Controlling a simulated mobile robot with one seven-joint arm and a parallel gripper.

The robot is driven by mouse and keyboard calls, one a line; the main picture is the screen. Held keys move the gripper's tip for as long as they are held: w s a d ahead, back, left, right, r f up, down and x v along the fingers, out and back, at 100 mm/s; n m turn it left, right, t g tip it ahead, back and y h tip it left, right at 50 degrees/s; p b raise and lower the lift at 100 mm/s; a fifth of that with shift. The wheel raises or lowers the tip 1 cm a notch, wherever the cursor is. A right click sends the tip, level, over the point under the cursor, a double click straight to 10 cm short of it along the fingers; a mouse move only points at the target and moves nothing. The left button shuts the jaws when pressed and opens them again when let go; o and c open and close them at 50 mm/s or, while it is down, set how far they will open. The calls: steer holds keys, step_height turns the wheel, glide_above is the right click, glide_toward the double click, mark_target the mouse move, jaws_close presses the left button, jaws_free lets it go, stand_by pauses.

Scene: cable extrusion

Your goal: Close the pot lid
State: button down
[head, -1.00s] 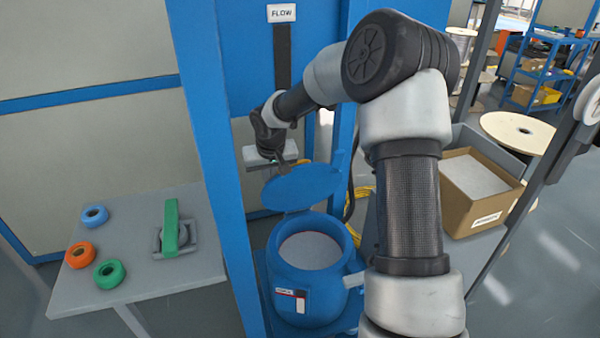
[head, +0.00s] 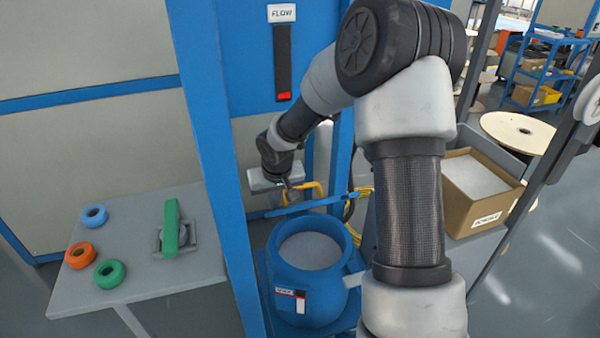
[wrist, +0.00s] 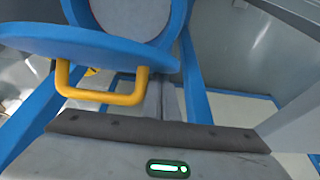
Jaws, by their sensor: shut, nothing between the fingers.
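The blue pot (head: 312,284) stands open, with pale grey material inside, in the head view. Its blue lid (head: 322,204) is seen almost edge-on above the pot's far rim, tilted and apart from the opening. The lid's yellow handle (head: 312,187) stands on the side facing my gripper (head: 282,186). My gripper is behind the lid, close to the handle, shut and empty. In the wrist view the lid (wrist: 85,43) and handle (wrist: 100,97) lie just ahead of my gripper, and the pot's opening (wrist: 130,14) shows beyond. Whether the gripper touches the lid or handle cannot be told.
Blue frame posts (head: 212,150) flank the pot on the left and behind. A grey table (head: 130,285) at left holds tape rolls (head: 80,255) and a green-handled tool (head: 171,228). A cardboard box (head: 480,195) stands at right.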

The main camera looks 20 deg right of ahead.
steer(key=shift+s+f, duration=1.5)
steer(key=shift+s, duration=0.1)
steer(key=s+f, duration=0.3)
steer(key=f, duration=0.4)
steer(key=shift+s+f, duration=0.2)
step_height(320, 180, up, 9)
steer(key=p, duration=0.7)
